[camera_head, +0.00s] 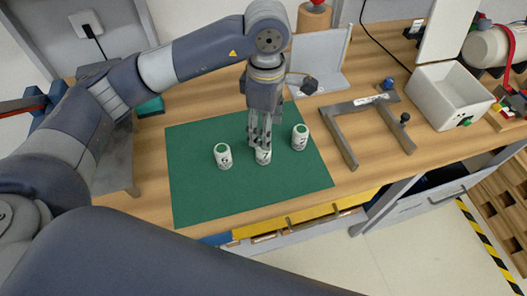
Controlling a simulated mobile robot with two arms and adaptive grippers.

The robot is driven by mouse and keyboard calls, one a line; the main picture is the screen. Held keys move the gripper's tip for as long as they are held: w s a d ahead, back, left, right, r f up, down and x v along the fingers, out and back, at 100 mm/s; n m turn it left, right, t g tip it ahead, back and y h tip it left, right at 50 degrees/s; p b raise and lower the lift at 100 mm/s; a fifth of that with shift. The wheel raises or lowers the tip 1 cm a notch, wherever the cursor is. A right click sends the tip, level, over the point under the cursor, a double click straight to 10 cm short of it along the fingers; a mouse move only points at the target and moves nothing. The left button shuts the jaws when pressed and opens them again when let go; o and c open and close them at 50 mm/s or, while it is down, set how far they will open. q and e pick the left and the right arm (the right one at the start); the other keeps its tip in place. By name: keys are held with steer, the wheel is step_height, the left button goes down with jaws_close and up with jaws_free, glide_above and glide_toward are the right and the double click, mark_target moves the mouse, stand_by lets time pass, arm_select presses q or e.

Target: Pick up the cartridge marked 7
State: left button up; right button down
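Three white cartridges with green tops stand upright on a green mat (200,195). The middle cartridge (263,157) bears a dark mark that looks like a 7. Another cartridge (222,156) stands to its left, with a mark too small to read surely. A third cartridge (299,137) stands to its right and a little farther back, with a mark that looks like a 2. My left gripper (260,146) points down right at the middle cartridge, its fingers covering the cartridge's top. I cannot tell whether the fingers grip it. My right gripper is not in view.
A white bin (447,96) stands farther right. A grey L-shaped plate (322,60) stands behind. The mat's front left is clear.

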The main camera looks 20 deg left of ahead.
mark_target(263, 152)
arm_select(q)
step_height(263, 152, down, 3)
steer(key=shift+f, duration=0.15)
steer(key=shift+f+p, duration=0.55)
steer(key=shift+p, duration=0.15)
step_height(263, 152, down, 4)
steer(key=shift+r+p, duration=0.25)
steer(key=shift+p, duration=0.55)
steer(key=shift+f, duration=0.4)
steer(key=shift+w, duration=0.1)
steer(key=shift+c, duration=0.6)
steer(key=c, duration=1.1)
